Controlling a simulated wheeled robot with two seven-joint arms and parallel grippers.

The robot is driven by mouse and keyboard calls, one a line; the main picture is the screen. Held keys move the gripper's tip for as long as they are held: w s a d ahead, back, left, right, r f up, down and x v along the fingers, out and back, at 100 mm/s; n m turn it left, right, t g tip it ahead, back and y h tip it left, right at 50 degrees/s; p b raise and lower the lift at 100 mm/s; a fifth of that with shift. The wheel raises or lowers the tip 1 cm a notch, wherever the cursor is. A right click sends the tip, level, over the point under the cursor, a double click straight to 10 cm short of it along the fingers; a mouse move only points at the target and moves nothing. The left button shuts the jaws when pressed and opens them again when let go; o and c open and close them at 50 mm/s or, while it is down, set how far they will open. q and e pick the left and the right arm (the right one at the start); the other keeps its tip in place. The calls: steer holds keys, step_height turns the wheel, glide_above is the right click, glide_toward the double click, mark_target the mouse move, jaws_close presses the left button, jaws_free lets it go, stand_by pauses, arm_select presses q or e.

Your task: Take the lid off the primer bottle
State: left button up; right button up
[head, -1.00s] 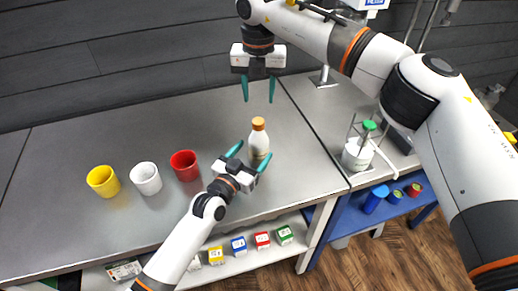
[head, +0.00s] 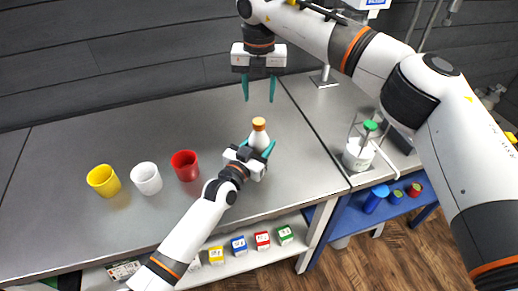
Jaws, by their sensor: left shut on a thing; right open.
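The primer bottle (head: 259,138) is white with an orange lid (head: 259,123) and stands upright on the grey bench. The lid is on the bottle. My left gripper (head: 257,147) is shut on the bottle's body from the front left, its teal fingers on either side below the lid. The lower part of the bottle is partly hidden by that gripper. My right gripper (head: 259,90) is open and empty, pointing down, above and behind the bottle in the picture.
A yellow cup (head: 103,181), a white cup (head: 146,178) and a red cup (head: 185,165) stand on the bench (head: 90,230) to the left. A white container with a green top (head: 358,154) is at the right. Small boxes sit on a shelf below.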

mark_target(259, 121)
arm_select(q)
jaws_close()
arm_select(e)
steer(key=m, duration=0.7)
steer(key=shift+a, duration=0.1)
steer(key=m, duration=1)
steer(key=shift+f+m, duration=0.1)
steer(key=shift+m, duration=0.2)
steer(key=shift+f, duration=3.95)
